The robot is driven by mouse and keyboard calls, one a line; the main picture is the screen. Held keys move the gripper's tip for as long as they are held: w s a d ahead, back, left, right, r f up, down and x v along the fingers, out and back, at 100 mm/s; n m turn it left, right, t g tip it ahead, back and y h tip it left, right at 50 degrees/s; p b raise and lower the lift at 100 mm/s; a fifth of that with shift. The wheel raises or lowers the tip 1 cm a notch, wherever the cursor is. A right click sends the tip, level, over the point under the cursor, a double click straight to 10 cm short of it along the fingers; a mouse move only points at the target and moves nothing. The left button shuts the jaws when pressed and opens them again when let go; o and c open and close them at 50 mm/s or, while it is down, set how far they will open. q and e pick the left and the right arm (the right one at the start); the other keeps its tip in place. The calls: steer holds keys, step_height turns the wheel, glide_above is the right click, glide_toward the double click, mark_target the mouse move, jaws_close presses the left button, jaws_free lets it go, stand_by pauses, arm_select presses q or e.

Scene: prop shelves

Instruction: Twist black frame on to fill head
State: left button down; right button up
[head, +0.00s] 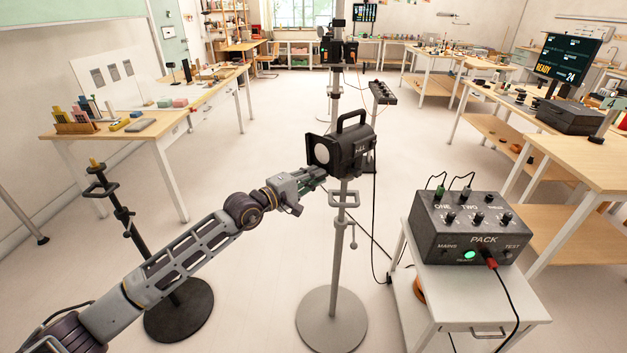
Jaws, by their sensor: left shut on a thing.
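The fill head (348,148) is a black lamp with a top handle, on an upright stand in the middle of the head view. A square black frame (311,152) is at its front, around a pale round lens (322,152). I cannot tell how firmly it is seated. My left gripper (316,177) reaches in from the left and is shut at the frame's lower edge, just below the lens. The fingertips are small and partly hidden against the dark lamp. My right gripper is out of view.
A dark power pack (463,228) with cables stands on a white cart (478,284) at right. The lamp's round base (331,320) is on the floor. An empty black stand (122,210) is at left.

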arm_select(q)
steer(key=shift+w+a+f+m+b, duration=0.1)
steer(key=shift+w+a+m+b, duration=0.3)
steer(key=shift+b, duration=0.6)
steer(key=shift+s+d, duration=0.15)
steer(key=c, duration=1.4)
jaws_free()
steer(key=shift+o, duration=0.2)
steer(key=v, duration=0.7)
steer(key=shift+s+a, duration=0.3)
